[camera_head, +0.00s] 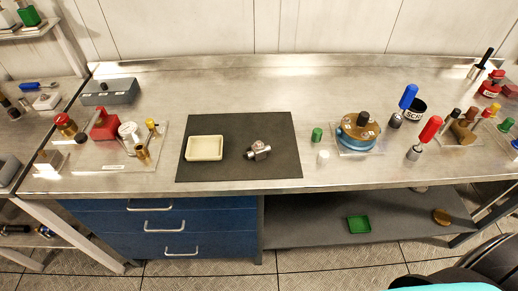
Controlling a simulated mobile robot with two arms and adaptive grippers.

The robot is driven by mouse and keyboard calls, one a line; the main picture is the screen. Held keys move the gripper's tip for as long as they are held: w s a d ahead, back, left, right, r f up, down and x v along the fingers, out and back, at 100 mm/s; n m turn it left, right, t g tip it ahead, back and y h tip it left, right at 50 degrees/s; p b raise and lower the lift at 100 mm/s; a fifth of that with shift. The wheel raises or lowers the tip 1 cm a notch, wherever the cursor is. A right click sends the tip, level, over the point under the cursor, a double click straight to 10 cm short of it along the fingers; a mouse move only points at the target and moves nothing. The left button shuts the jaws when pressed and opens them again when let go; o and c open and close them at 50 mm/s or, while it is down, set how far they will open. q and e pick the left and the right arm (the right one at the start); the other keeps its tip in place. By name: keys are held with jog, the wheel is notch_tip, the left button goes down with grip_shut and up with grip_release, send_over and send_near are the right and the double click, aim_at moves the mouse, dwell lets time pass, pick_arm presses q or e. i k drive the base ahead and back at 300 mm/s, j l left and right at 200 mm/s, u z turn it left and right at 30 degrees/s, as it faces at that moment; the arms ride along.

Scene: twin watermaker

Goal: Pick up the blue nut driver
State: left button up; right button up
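A blue-handled driver (406,102), apparently the blue nut driver, stands upright with its handle up on the right part of the steel bench. Neither of my grippers is in view.
A black mat (230,171) holds a cream tray (205,148) and a metal valve (258,151). Green and white caps stand left of the device. A crowded board (470,133) is at right. The back middle of the bench is clear. A dark rounded shape cuts into the bottom right corner.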

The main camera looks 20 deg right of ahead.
aim_at(411, 91)
jog(key=z, duration=1.65)
